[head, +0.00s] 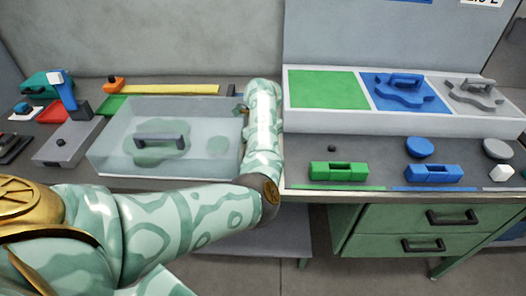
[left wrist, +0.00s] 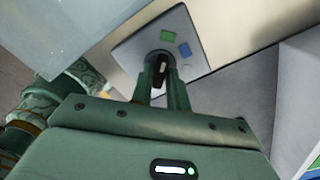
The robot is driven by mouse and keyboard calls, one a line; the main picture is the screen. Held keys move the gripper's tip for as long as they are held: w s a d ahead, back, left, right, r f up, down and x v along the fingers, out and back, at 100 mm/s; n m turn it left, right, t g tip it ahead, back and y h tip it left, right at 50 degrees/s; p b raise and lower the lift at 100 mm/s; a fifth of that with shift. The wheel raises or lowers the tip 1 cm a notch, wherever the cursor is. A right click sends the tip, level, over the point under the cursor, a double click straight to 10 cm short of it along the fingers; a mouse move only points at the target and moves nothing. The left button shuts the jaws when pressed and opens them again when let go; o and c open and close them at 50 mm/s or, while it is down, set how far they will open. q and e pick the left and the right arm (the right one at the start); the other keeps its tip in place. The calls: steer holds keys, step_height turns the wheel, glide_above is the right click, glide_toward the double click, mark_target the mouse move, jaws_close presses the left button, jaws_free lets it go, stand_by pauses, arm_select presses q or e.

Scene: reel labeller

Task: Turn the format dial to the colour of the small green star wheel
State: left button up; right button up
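In the left wrist view the format dial is a black knob (left wrist: 161,64) with a white mark on a grey plate (left wrist: 136,51). A green patch (left wrist: 168,37) and a blue patch (left wrist: 184,50) lie beside it. My left gripper (left wrist: 160,78) has its two fingers closely on either side of the knob and looks shut on it. In the head view my left forearm (head: 262,130) hides this gripper and the dial. A pale green star-shaped wheel (head: 150,150) shows through a clear cover (head: 215,150). My right gripper is not in view.
The white rack (head: 400,119) at the right has a bare green field (head: 327,89), a blue star wheel (head: 402,92) and a grey one (head: 474,93). Green (head: 338,172) and blue (head: 433,173) blocks stand in front. A grey box with a blue lever (head: 63,90) stands left.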

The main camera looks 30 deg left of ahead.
arm_select(q)
steer(key=shift+o, duration=1.2)
step_height(320, 180, up, 16)
steer(key=p, duration=0.5)
steer(key=shift+r+p, duration=0.15)
steer(key=shift+p, duration=0.15)
